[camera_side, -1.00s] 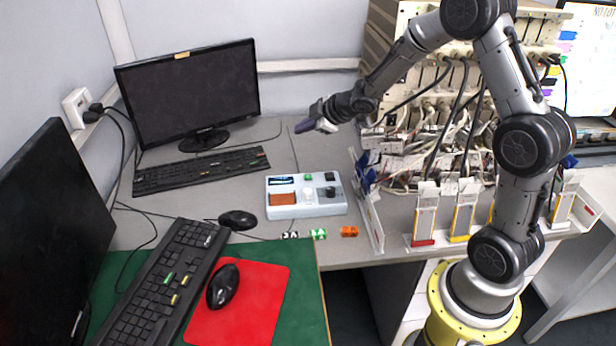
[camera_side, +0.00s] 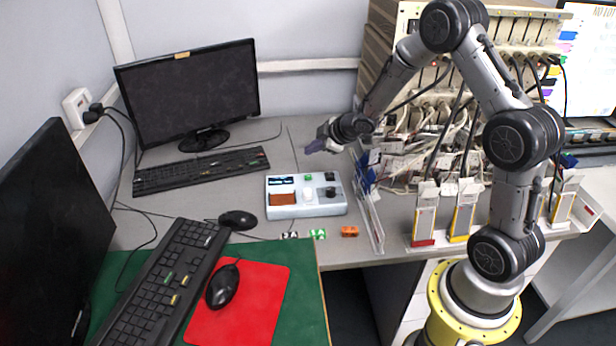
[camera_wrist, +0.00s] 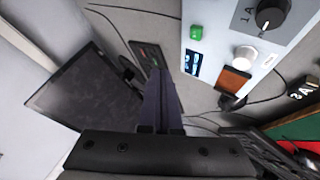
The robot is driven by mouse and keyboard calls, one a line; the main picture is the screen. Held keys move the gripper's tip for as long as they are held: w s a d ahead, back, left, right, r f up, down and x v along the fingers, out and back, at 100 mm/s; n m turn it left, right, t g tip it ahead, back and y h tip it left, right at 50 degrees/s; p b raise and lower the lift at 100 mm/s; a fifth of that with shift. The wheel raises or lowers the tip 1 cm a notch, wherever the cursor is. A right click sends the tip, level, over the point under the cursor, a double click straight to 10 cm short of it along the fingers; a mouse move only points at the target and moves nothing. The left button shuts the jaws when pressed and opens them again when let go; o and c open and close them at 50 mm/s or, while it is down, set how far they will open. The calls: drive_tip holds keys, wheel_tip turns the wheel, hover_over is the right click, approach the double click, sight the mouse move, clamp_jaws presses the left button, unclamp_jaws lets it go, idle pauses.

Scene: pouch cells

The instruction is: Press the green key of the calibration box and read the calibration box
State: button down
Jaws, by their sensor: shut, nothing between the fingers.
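The calibration box (camera_side: 290,212) is a pale blue-white box lying on the grey desk. Its green key (camera_side: 308,177) is at the back edge of its top face, next to a small dark display (camera_side: 280,180) with light text too small to read. In the wrist view the green key (camera_wrist: 196,32) and the lit display (camera_wrist: 193,64) show to the right of the fingers. My gripper (camera_side: 313,147) is above and behind the box, apart from the green key. Its purple fingers (camera_wrist: 158,75) are shut and empty.
The box also carries a white button (camera_side: 308,195), black knobs and a brown panel. A keyboard (camera_side: 200,170) and monitor (camera_side: 190,95) stand to the left. A clear upright panel (camera_side: 370,220) and a cable-filled rack (camera_side: 440,110) are to the right. Small blocks (camera_side: 349,231) lie in front.

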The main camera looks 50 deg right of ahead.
sight(312, 178)
drive_tip(key=shift+f, duration=3.15)
drive_tip(key=shift+f, duration=0.15)
drive_tip(key=shift+f, duration=0.25)
drive_tip(key=shift+f, duration=0.45)
idle(0.3)
drive_tip(key=shift+r, duration=0.85)
drive_tip(key=shift+r, duration=2.55)
